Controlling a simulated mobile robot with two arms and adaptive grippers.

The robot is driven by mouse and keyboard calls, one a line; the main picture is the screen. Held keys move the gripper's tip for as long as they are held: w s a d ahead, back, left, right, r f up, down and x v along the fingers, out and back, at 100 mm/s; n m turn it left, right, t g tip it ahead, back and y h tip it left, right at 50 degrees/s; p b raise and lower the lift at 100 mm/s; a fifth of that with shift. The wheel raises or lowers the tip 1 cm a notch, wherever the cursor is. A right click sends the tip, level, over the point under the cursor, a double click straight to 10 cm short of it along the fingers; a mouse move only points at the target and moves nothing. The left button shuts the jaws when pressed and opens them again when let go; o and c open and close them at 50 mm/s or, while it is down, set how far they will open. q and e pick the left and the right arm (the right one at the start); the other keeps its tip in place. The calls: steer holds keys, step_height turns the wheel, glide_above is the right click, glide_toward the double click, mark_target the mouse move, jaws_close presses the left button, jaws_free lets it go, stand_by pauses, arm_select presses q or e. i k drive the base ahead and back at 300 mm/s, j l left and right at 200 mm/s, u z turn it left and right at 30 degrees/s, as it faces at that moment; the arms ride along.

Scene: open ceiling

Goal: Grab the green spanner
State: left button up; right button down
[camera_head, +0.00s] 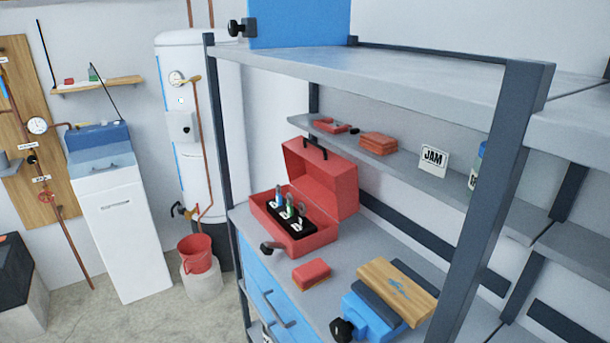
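A red toolbox (342,188) stands with its lid open on the grey workbench, near the middle of the view. In it, a black holder (283,232) keeps several tools upright, with small white labels on its front. One tool with green on it (289,206) stands in the middle, between a blue one (279,196) on the left and a greyish one (302,211) on the right. The green one looks like the green spanner, but it is too small to tell its shape. Neither of my grippers shows in this view.
A red block (311,271) and a blue vise (368,316) beside a wooden board (412,291) lie on the bench (385,243) in front of the toolbox. A dark shelf post (495,200) rises at the right. Shelves overhang the bench. A red bucket (196,254) stands left.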

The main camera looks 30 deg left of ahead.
mark_target(288, 206)
steer(key=i+j+z, duration=0.1)
steer(key=j+z, duration=0.3)
steer(key=j, duration=1.8)
